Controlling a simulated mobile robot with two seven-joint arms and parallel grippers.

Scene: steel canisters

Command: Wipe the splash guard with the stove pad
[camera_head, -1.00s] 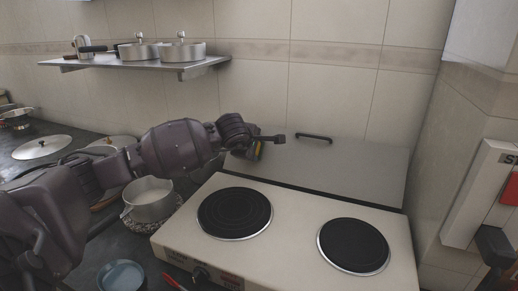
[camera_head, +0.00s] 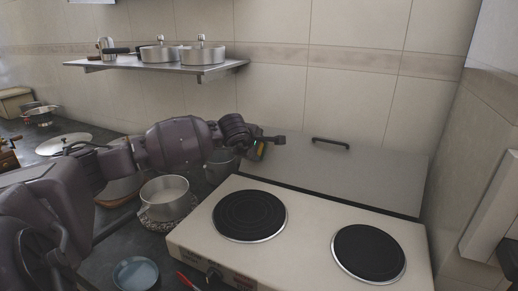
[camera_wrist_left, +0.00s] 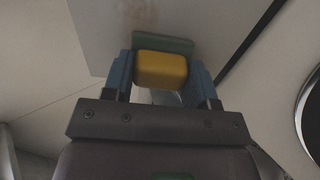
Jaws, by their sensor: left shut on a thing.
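The splash guard (camera_head: 375,176) is a grey metal panel with a black handle on top, standing behind the stove. The stove pad (camera_wrist_left: 161,69) is a yellow block with a green layer. My left gripper (camera_head: 262,143) is shut on the pad at the left part of the splash guard. In the left wrist view the pad sits between the two blue fingers, its green side facing the panel (camera_wrist_left: 97,35). It looks close to or against the panel; contact cannot be told for sure. A faint brown stain (camera_wrist_left: 138,14) shows on the panel beyond the pad. My right gripper is not in view.
The stove (camera_head: 300,228) has two black hotplates. Left of it stand an open pot (camera_head: 165,194), a blue bowl (camera_head: 135,274) and a lid (camera_head: 62,144). A wall shelf (camera_head: 160,66) with pots hangs above. A tiled wall closes the right side.

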